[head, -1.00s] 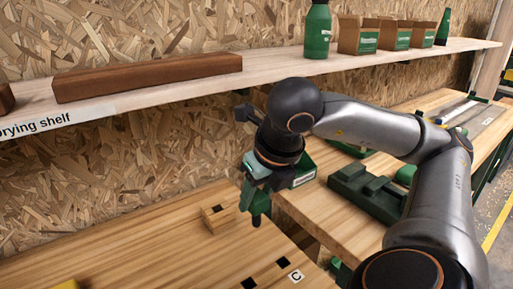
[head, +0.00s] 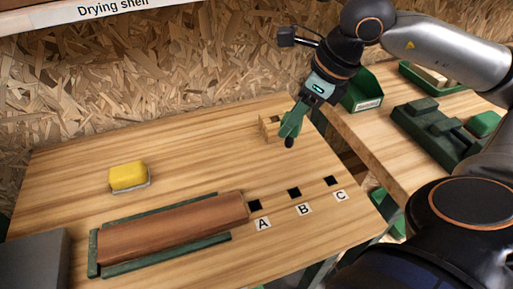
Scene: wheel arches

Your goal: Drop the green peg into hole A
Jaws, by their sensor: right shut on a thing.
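My right gripper (head: 292,124) is shut on the green peg (head: 289,142), whose dark lower end shows below the fingers; the rest is mostly hidden by them. It is at the back right of the workbench, just in front of and right of a small wooden block (head: 266,129). Hole A (head: 255,205) is a black square in the bench top, behind the label A, in front and left of the gripper. Hole B (head: 294,193) and hole C (head: 331,181) lie to its right. My left gripper is not in view.
A reddish-brown wooden beam (head: 170,231) lies between green rails (head: 170,257), its right end close to hole A. A yellow sponge-like block (head: 128,176) lies at left. A green bin (head: 361,92) and dark green blocks (head: 437,132) stand on the right bench. The bench between gripper and holes is clear.

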